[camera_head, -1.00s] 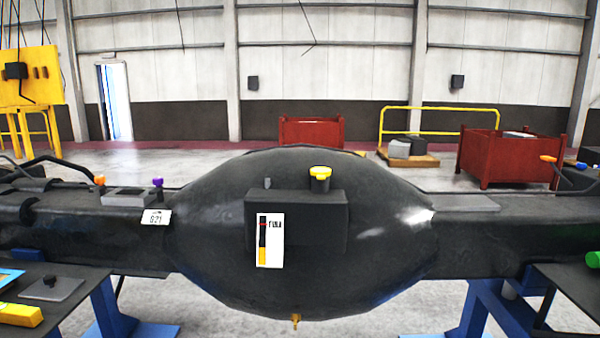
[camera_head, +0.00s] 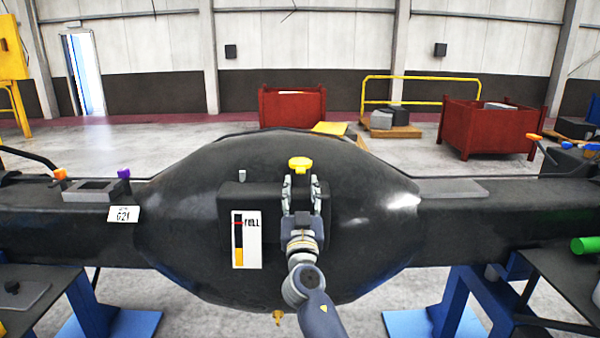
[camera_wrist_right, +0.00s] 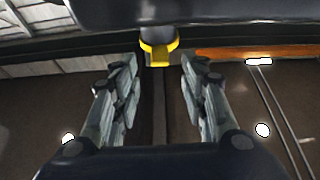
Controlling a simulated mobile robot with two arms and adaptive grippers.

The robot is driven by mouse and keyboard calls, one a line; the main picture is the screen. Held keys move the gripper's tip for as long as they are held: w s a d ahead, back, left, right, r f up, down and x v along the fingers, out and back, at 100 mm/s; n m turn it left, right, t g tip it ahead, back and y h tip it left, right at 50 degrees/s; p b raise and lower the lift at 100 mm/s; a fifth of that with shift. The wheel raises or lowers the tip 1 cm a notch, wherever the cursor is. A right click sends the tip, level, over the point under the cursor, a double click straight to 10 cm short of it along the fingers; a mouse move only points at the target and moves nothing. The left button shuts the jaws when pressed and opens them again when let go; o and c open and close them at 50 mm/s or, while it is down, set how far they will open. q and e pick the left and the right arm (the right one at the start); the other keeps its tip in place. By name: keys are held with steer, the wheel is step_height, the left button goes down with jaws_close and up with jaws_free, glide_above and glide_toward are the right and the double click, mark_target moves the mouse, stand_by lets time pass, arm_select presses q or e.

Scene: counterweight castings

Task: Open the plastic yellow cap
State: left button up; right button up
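The yellow cap (camera_head: 300,164) sits on top of the black box on the large dark bulging casting (camera_head: 190,225). My right gripper (camera_head: 301,180) is in front of the box, its fingers pointing up just below the cap in the head view. In the right wrist view the yellow cap (camera_wrist_right: 158,52) shows beyond and between the two spread fingertips (camera_wrist_right: 158,62), with clear space on both sides. The right gripper is open and empty. Whether the fingers are level with the cap is hard to tell. My left gripper is not in view.
A level gauge label (camera_head: 246,240) marked FULL is on the box's front, left of my right arm. Orange (camera_head: 60,175) and purple (camera_head: 124,174) caps stand on the left beam. A green cylinder (camera_head: 585,245) lies at right. Red bins (camera_head: 490,128) stand far behind.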

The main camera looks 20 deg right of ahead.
mark_target(300, 165)
steer(key=shift+p+x, duration=0.4)
steer(key=shift+x, duration=1.8)
jaws_close()
